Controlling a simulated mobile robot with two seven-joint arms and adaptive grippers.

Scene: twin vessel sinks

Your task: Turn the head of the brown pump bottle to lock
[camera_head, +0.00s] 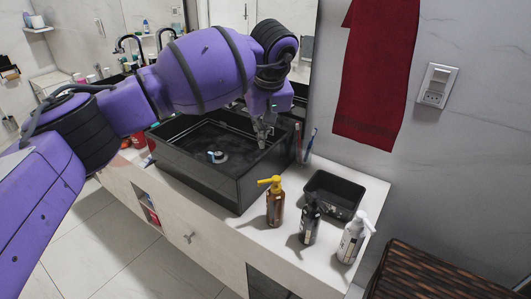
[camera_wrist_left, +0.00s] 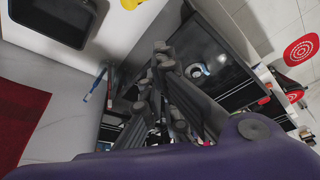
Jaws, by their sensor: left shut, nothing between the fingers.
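The brown pump bottle (camera_head: 275,206) stands upright on the white counter, with a yellow pump head (camera_head: 270,182) whose spout points left. In the left wrist view, a bit of the yellow head (camera_wrist_left: 131,3) shows at the top edge. My left gripper (camera_head: 262,143) hangs above the right part of the black sink, behind the bottle and apart from it. It also shows in the left wrist view (camera_wrist_left: 160,52). Its fingers are shut and hold nothing. My right gripper is not in view.
Right of the brown bottle stand a black bottle (camera_head: 309,222) and a white pump bottle (camera_head: 353,239), close together. A black tray (camera_head: 334,194) lies behind them. Toothbrushes in a cup (camera_head: 304,150) stand beside the black vessel sink (camera_head: 191,170). A red towel (camera_head: 375,75) hangs on the wall.

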